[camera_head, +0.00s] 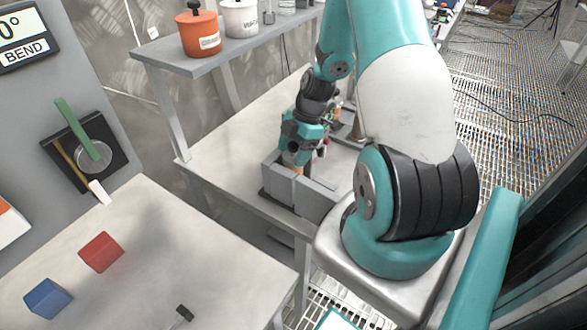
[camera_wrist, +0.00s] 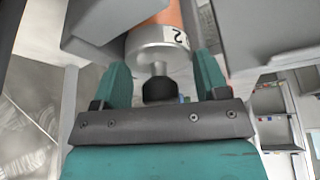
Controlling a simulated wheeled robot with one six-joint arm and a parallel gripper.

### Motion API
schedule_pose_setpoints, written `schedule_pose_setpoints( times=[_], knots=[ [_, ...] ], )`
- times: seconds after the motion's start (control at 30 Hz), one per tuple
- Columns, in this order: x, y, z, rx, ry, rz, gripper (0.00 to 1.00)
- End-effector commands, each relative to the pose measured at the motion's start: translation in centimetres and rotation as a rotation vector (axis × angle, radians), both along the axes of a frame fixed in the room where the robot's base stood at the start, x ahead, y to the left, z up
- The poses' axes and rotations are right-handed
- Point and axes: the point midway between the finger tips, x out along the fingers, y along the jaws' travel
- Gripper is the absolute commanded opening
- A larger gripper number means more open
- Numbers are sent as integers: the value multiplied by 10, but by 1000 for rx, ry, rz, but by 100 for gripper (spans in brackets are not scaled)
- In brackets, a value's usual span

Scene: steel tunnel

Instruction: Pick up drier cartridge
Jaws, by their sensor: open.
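An orange cylinder with a silver end cap, a dark knob and a label reading 2, which looks like the drier cartridge (camera_wrist: 158,45), shows in the wrist view. My gripper (camera_wrist: 162,70) is open, with one teal finger on each side of the cap and knob. I cannot tell whether the fingers touch it. In the head view my gripper (camera_head: 298,152) is low over a grey holder (camera_head: 307,200) on the bench. The cartridge is mostly hidden there behind the gripper and the holder walls.
Grey holder walls (camera_wrist: 95,22) stand close around the cartridge. A raised shelf (camera_head: 185,62) carries an orange pot (camera_head: 199,36) and a white pot (camera_head: 241,20). The left table holds a red cube (camera_head: 101,252) and a blue cube (camera_head: 47,299). The bench left of the holder is clear.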

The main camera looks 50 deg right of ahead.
Motion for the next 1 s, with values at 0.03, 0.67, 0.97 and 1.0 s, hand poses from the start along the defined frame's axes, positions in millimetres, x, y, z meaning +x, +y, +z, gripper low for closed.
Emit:
schedule_pose_setpoints(
  times=[0.03,0.67,0.97,1.0],
  knots=[
    [0,0,0,0,-1,0,67],
    [1,0,1,-1,-2,0,4],
    [1,-1,27,-4,-6,0,4],
    [1,-1,34,-5,-7,0,4]
  ],
)
